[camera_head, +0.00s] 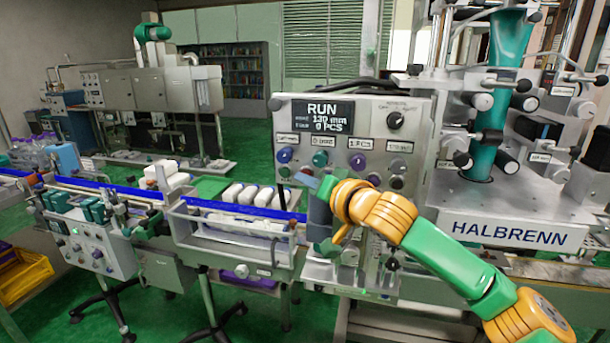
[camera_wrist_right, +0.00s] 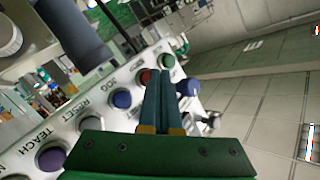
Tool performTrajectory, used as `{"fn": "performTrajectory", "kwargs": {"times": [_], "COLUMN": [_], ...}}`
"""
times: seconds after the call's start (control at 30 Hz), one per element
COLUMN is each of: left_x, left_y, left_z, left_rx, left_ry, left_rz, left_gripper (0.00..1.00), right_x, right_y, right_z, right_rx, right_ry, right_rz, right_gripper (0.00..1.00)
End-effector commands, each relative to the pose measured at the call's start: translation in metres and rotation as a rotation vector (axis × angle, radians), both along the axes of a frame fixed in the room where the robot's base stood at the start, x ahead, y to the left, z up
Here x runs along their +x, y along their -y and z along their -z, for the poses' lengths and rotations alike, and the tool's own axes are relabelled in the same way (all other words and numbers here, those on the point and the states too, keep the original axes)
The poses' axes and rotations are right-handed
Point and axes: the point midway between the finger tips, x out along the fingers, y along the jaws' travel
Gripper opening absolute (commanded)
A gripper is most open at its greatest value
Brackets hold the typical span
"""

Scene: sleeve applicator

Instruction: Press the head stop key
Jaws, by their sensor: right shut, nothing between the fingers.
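The control panel (camera_head: 345,112) carries several round keys below a display that reads RUN. I cannot read a head stop label on any of them. In the right wrist view, a red key (camera_wrist_right: 146,76) and a green key (camera_wrist_right: 166,61) lie close to the fingertips, and a blue key (camera_wrist_right: 121,98) is further left. My right gripper (camera_head: 308,180) is in front of the panel's lower left and hides part of its lower keys. In the wrist view its fingers (camera_wrist_right: 164,75) are together and empty. I cannot tell whether the tips touch a key. My left gripper is not in view.
A conveyor with a blue rail (camera_head: 235,208) and white packs (camera_head: 248,195) runs left of the panel. The Halbrenn machine (camera_head: 510,235) stands right of it. A purple key (camera_wrist_right: 50,158) and a grey key (camera_wrist_right: 88,123) sit along the panel.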

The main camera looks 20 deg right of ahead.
Motion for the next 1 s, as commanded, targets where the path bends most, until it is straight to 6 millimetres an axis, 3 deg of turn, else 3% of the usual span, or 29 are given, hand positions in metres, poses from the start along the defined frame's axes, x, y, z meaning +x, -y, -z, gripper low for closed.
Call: {"fn": "performTrajectory", "kwargs": {"times": [1.0], "left_x": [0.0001], "left_y": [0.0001], "left_z": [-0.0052], "left_rx": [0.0], "left_ry": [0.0], "left_rz": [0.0], "left_gripper": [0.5], "right_x": [0.0058], "right_y": [0.0039], "right_z": [0.0001], "right_rx": [0.0], "right_ry": [0.001], "right_rz": [0.0], "right_gripper": [0.0]}}
